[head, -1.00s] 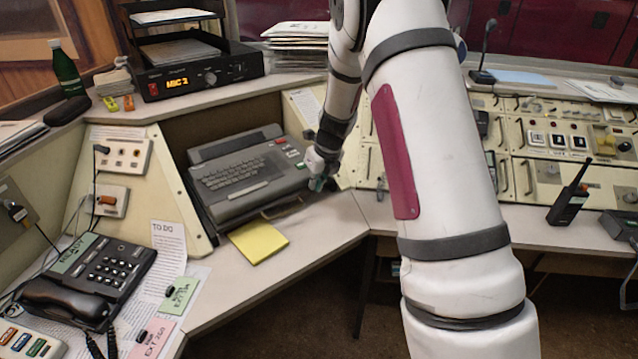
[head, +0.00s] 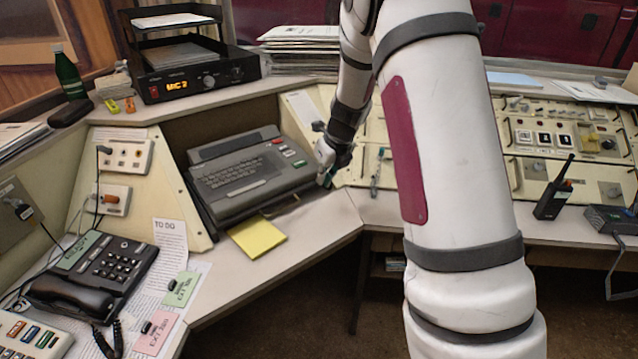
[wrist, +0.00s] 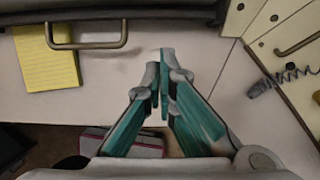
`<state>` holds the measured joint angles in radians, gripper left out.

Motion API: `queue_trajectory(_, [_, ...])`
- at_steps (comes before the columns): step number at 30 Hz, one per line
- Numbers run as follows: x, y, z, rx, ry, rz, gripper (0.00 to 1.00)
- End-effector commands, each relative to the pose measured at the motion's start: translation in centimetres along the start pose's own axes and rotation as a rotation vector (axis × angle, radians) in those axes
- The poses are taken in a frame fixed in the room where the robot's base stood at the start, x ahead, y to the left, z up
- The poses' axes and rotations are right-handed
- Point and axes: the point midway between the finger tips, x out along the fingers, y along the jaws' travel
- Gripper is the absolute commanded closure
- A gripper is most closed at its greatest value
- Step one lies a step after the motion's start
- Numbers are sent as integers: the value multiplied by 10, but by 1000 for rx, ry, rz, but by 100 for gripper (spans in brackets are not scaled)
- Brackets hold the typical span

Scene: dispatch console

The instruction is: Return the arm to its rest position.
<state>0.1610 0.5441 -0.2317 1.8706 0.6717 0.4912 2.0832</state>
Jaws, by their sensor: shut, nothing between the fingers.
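My gripper (head: 327,180) is at the right end of the grey keyboard terminal (head: 240,178), above the desk corner in the head view. In the wrist view my gripper (wrist: 162,98) has its teal-sided fingers brought together, with nothing between them. Bare pale desktop lies beyond the fingertips. My white arm, with its magenta panel, crosses the middle of the head view and hides part of the console behind it.
A yellow notepad (head: 257,236) lies in front of the terminal; it also shows in the wrist view (wrist: 46,57). A black desk phone (head: 95,270) is at the left. A handheld radio (head: 554,194) stands on the right desk. A metal handle (wrist: 86,38) and a coiled cord (wrist: 285,78) flank the fingers.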

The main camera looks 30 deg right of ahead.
Motion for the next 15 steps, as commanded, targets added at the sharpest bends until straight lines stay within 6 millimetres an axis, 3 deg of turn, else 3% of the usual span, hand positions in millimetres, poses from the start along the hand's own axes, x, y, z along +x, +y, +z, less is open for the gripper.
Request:
queue_trajectory(6, [-37, 0, 0, -1, -1, -1, 100])
queue_trajectory(15, [-51, 0, -1, -1, 2, 0, 100])
